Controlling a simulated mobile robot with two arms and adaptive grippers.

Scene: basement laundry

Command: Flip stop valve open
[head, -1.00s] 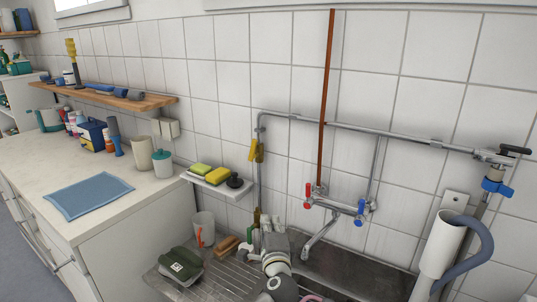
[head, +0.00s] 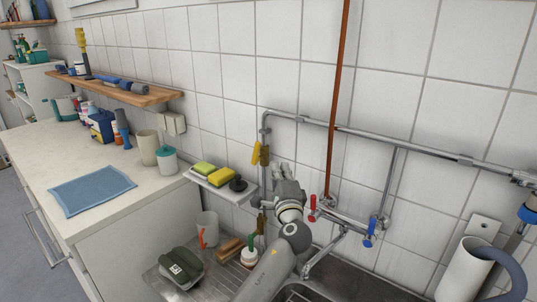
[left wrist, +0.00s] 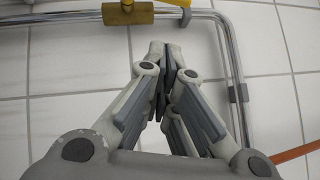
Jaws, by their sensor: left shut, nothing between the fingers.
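A brass stop valve (head: 265,154) with a yellow lever (head: 256,153) sits on the upright grey pipe left of the taps. The lever is beside the pipe and slants a little. In the left wrist view the brass body (left wrist: 127,13) shows at the top, with part of the yellow lever (left wrist: 178,2) cut off by the edge. My left gripper (head: 287,170) is shut and empty, right of the valve and a little below it. In the left wrist view its closed fingertips (left wrist: 165,50) are apart from the valve. My right gripper is out of view.
The red-and-blue-handled mixer tap (head: 340,220) is just right of my left gripper. A small shelf (head: 226,187) with sponges is left of the valve. The sink and drainer (head: 160,285) with a green brush bottle (head: 250,252) lie below. A copper pipe (head: 338,90) rises at right.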

